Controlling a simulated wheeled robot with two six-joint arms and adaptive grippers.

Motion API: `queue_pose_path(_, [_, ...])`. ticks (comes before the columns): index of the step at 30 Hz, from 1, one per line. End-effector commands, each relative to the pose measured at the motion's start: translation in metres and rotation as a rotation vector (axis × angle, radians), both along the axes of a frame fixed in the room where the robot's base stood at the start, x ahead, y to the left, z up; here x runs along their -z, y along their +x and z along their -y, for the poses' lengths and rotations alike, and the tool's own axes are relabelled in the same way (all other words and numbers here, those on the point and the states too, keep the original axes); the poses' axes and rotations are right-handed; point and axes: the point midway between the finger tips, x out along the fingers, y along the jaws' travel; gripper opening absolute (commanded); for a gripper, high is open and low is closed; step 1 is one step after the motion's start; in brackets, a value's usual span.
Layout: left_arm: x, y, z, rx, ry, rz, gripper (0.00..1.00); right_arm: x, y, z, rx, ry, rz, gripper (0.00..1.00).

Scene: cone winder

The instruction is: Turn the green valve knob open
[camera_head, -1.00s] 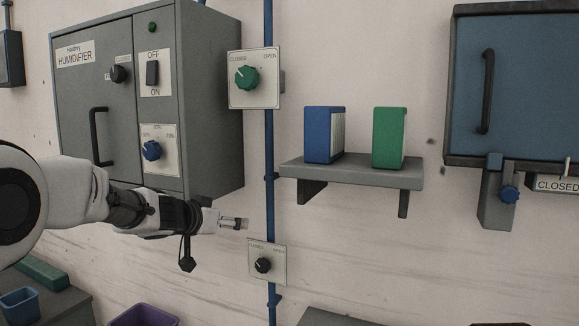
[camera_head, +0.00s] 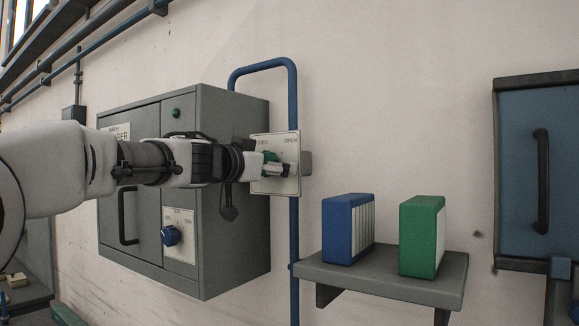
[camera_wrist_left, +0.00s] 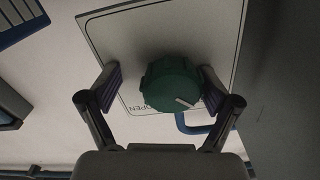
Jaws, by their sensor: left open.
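The green valve knob (camera_wrist_left: 168,84) sits on a pale label plate (camera_wrist_left: 120,30) with "OPEN" lettering partly visible. In the left wrist view its white pointer line points to the lower right. My left gripper (camera_wrist_left: 160,90) is open, with one finger on each side of the knob. The right finger is very close to the knob; I cannot tell whether it touches. In the head view the left gripper (camera_head: 277,167) is at the plate (camera_head: 288,184) and partly hides the green knob (camera_head: 270,156). My right gripper is not in view.
The grey humidifier cabinet (camera_head: 240,240) stands just left of the plate, behind my left arm. A blue pipe (camera_head: 294,230) runs down behind the plate. To the lower right, a shelf (camera_head: 390,278) holds a blue binder (camera_head: 338,230) and a green binder (camera_head: 418,238).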

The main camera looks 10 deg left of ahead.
Motion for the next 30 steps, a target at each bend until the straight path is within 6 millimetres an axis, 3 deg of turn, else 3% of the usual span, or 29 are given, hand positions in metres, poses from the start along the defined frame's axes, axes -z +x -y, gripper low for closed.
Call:
queue_pose_path(7, [-0.0005,0.0005,-0.0013,-0.003,-0.002,0.000,0.78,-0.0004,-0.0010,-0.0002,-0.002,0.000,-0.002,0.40])
queue_pose_path(8, [-0.0005,0.0006,-0.0012,-0.003,-0.002,0.000,0.71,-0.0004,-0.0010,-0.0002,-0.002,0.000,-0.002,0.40])
queue_pose_path(12, [-0.0003,0.0007,-0.0012,-0.003,-0.002,0.000,0.21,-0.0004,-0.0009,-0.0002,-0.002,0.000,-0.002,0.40])
queue_pose_path(13, [-0.0003,0.0007,-0.0012,-0.003,-0.002,0.000,0.17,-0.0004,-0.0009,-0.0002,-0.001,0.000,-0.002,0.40])
queue_pose_path(30, [-0.0011,0.0006,-0.0008,-0.002,0.044,0.017,0.18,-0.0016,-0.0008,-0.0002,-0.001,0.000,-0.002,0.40])
